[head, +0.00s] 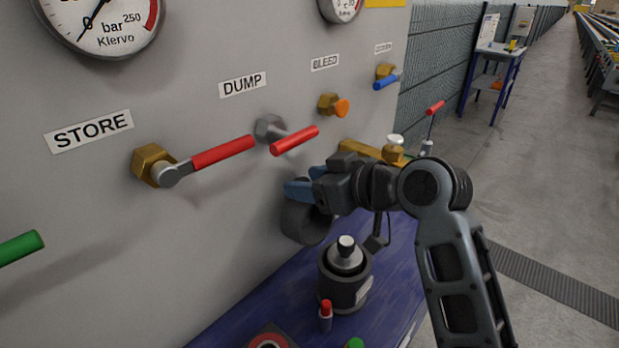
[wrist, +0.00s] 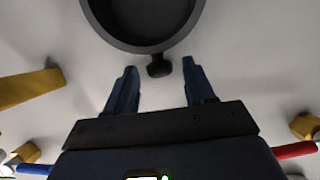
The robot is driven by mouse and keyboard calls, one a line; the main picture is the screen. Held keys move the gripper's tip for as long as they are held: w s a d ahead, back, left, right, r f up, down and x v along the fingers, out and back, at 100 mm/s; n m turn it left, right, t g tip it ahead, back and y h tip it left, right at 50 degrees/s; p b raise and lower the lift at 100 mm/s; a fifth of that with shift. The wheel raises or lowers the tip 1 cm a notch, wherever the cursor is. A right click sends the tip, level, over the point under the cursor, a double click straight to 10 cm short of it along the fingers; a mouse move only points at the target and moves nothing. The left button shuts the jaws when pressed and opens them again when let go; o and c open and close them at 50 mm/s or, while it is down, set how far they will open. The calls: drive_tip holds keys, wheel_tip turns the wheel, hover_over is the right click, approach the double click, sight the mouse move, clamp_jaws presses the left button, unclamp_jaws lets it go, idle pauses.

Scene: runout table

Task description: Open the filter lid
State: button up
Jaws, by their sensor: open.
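A dark round filter housing (head: 302,224) sticks out from the grey panel, below the DUMP valve. I cannot tell clearly where lid and housing divide. A small dark knob or tab (wrist: 159,70) sits at the rim's lower edge. My gripper (head: 303,187) is at the housing's upper side, its blue fingers open. In the wrist view the fingers stand apart on either side of the tab, with gaps to it. Nothing is held.
Red-handled STORE (head: 222,153) and DUMP (head: 295,140) valves are above left of my gripper. An orange-tipped BLEED valve (head: 341,107) and a blue handle (head: 385,82) are above. A dark cylinder (head: 343,285) stands on the blue bench (head: 240,325) below. The floor at right is open.

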drive_tip(key=shift+w+a, duration=0.1)
drive_tip(key=shift+c, duration=0.4)
clamp_jaws()
